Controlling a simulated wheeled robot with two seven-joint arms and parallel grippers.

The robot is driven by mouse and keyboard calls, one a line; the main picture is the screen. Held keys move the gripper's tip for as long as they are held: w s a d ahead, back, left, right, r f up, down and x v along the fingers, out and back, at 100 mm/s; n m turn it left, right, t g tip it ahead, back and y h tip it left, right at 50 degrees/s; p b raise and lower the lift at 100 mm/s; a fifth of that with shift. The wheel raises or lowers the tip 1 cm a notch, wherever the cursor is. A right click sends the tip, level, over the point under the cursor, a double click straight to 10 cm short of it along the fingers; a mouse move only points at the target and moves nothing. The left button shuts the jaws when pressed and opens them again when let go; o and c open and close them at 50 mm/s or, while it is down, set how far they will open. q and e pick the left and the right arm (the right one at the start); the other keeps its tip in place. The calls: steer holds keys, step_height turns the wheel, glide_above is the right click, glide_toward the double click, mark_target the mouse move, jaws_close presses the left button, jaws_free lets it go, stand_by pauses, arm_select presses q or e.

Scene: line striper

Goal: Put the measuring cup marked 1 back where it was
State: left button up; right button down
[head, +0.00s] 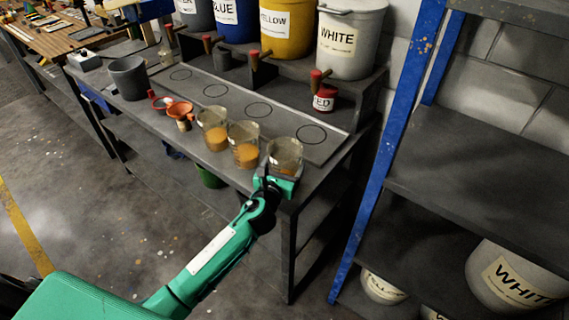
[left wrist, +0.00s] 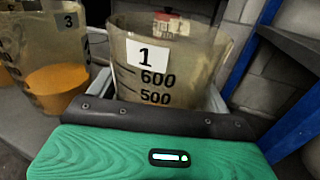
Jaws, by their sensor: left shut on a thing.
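The measuring cup marked 1 (left wrist: 165,60) is a clear, tinted cup with black 500 and 600 marks. It also shows in the head view (head: 286,151), upright at the front right of the grey bench. My left gripper (head: 279,176) is shut on it, with one finger on each side; the fingers also show in the wrist view (left wrist: 160,95). I cannot tell whether the cup's base touches the bench. The cup marked 3 (left wrist: 62,65), with orange liquid, stands left of it. My right gripper is not in view.
Two cups with orange liquid, a left one (head: 213,128) and a middle one (head: 244,145), stand close on the left. Behind is a strip with empty drawn circles (head: 259,110). A blue rack post (head: 385,140) rises right.

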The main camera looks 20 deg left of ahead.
arm_select(q)
steer(key=o, duration=1.2)
steer(key=shift+s+a+r+b, duration=0.1)
steer(key=shift+s+b, duration=0.35)
steer(key=shift+s, duration=2.55)
steer(key=shift+s+a+b, duration=0.1)
steer(key=shift+s+b, duration=0.3)
steer(key=shift+s, duration=2.6)
